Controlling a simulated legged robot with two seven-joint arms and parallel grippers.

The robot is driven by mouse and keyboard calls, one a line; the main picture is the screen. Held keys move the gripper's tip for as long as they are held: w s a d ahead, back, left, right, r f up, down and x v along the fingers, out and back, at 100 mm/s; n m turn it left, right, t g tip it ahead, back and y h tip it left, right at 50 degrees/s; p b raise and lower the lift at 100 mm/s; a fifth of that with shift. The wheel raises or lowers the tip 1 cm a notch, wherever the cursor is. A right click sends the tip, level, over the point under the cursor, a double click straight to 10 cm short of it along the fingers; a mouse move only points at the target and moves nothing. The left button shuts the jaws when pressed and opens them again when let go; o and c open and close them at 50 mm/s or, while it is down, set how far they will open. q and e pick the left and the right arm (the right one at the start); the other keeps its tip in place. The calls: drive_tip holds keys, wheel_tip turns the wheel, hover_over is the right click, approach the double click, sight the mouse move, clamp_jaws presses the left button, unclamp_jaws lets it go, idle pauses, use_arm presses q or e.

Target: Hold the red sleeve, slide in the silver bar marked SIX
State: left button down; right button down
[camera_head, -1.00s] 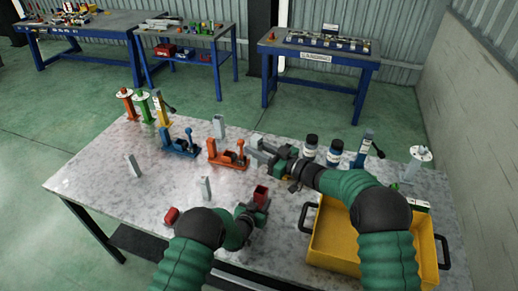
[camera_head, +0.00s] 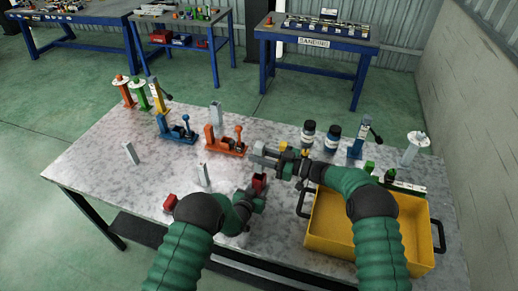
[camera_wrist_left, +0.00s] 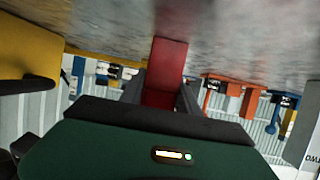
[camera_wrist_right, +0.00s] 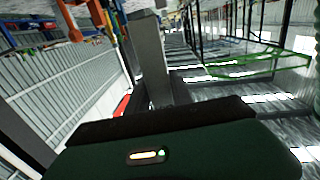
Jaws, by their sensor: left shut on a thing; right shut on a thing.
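A red sleeve (camera_head: 258,183) is held by my left gripper (camera_head: 255,191) over the front middle of the bench. It also shows between the fingers in the left wrist view (camera_wrist_left: 165,72). A silver bar (camera_head: 261,152) is in my right gripper (camera_head: 280,160), just beyond the sleeve in the head view. In the right wrist view the bar (camera_wrist_right: 149,60) stands out from between the fingers. Bar and sleeve appear apart. I cannot read a mark on the held bar.
Other silver bars stand on the bench (camera_head: 100,185): one at the back (camera_head: 216,114), one left (camera_head: 131,153), one nearer (camera_head: 203,175). Orange (camera_head: 225,146) and blue (camera_head: 176,131) clamps are behind. A yellow tray (camera_head: 335,255) is right.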

sight(263, 169)
drive_tip(key=shift+f, duration=0.85)
drive_tip(key=shift+s+f, duration=0.1)
drive_tip(key=shift+f, duration=0.35)
idle(0.9)
drive_tip(key=shift+f, duration=0.3)
drive_tip(key=shift+a+f, duration=0.1)
drive_tip(key=shift+f, duration=1.35)
drive_tip(key=shift+r, duration=1.9)
drive_tip(key=shift+f, duration=2.1)
drive_tip(key=c, duration=1.1)
unclamp_jaws()
